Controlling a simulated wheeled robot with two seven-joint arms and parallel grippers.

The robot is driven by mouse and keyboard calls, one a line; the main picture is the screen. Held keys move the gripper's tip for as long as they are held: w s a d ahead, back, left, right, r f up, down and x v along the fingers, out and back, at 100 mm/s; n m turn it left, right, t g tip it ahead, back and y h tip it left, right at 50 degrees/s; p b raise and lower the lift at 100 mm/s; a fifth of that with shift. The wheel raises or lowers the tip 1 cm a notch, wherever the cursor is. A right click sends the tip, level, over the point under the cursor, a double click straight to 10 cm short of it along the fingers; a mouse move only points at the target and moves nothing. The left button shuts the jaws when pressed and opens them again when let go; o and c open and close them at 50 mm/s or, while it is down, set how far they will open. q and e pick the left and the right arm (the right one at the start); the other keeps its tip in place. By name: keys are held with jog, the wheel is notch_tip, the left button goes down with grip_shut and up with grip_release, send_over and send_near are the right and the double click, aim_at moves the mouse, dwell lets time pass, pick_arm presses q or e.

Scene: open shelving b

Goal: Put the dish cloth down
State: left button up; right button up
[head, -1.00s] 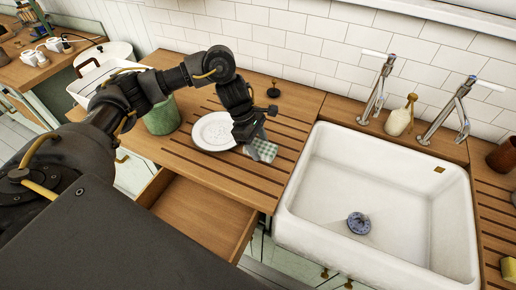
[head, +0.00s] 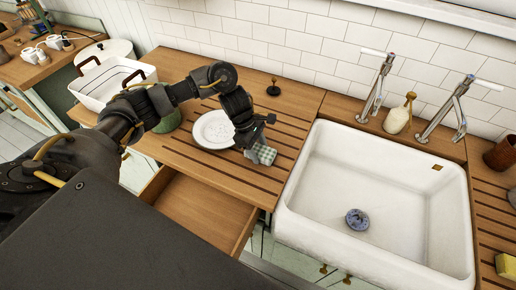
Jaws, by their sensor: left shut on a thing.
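The dish cloth (head: 264,154) is a small green-and-white checked piece at the front of the grooved wooden drainboard, between the plate and the sink. My left gripper (head: 254,146) reaches over the drainboard from the left and is shut on the cloth, which shows below and beside the fingers. The gripper covers part of the cloth. I cannot tell whether the cloth touches the wood. My right gripper is not in view.
A white plate (head: 211,132) lies just left of the gripper. The white sink (head: 330,190) is to the right. An open drawer (head: 200,208) juts out below the counter. A green pot (head: 168,122), partly hidden by my arm, and a white basin (head: 95,93) stand left.

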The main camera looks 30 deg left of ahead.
pick_arm(q)
jog(key=o, duration=1)
jog(key=shift+c, duration=0.2)
jog(key=shift+r+p, duration=0.2)
jog(key=shift+p, duration=0.15)
jog(key=shift+a+r, duration=0.2)
jog(key=shift+r, duration=0.05)
jog(key=b+v, duration=0.2)
jog(key=v, duration=0.9)
jog(key=shift+a, duration=0.1)
